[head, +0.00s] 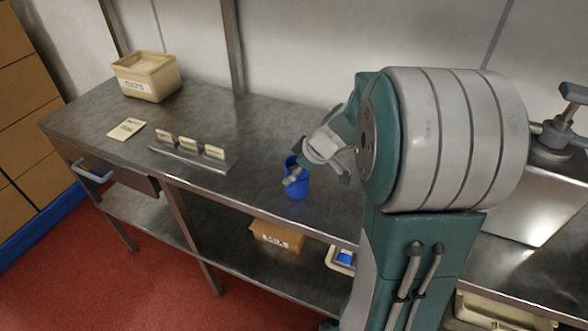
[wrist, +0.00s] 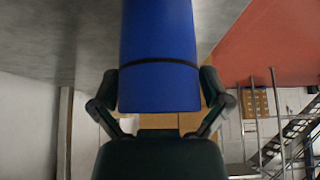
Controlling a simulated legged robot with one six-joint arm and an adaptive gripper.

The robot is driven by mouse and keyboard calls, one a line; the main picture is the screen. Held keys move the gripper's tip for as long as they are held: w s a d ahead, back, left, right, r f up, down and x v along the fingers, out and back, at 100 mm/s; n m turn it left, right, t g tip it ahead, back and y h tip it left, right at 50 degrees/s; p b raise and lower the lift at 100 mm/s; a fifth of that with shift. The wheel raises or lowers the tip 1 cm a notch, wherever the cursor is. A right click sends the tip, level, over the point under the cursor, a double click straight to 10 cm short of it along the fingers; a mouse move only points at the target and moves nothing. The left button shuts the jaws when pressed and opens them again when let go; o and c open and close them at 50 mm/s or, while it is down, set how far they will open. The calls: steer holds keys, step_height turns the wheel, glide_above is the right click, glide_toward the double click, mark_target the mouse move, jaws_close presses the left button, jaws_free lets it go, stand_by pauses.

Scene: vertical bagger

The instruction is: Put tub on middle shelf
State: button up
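A blue round tub (head: 297,183) is at the worktop's front half, left of my arm. It also fills the top middle of the wrist view (wrist: 160,75), with a dark band around it. My gripper (head: 303,170) is at the tub; in the wrist view its two fingers (wrist: 160,88) press against the tub's left and right sides. I cannot tell whether the tub's base touches the worktop. A metal shelf (head: 225,255) runs beneath the steel worktop (head: 250,120); its right part is hidden behind my arm.
A cream bin (head: 147,78) stands at the worktop's back left. A card (head: 126,129) and a rack with small cream blocks (head: 190,155) lie in front of it. A brown carton (head: 277,236) and a cream bin with blue contents (head: 341,259) occupy the shelf below; its left part is clear.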

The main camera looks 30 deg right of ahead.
steer(key=shift+a, duration=0.1)
steer(key=shift+r, duration=0.15)
steer(key=v, duration=1.2)
steer(key=s+a+m+h, duration=0.4)
steer(key=s+a+m, duration=0.3)
steer(key=s+a, duration=0.7)
steer(key=shift+s+a+r+m, duration=0.25)
steer(key=shift+a+r+m, duration=0.15)
steer(key=shift+a, duration=0.6)
steer(key=shift+a, duration=0.1)
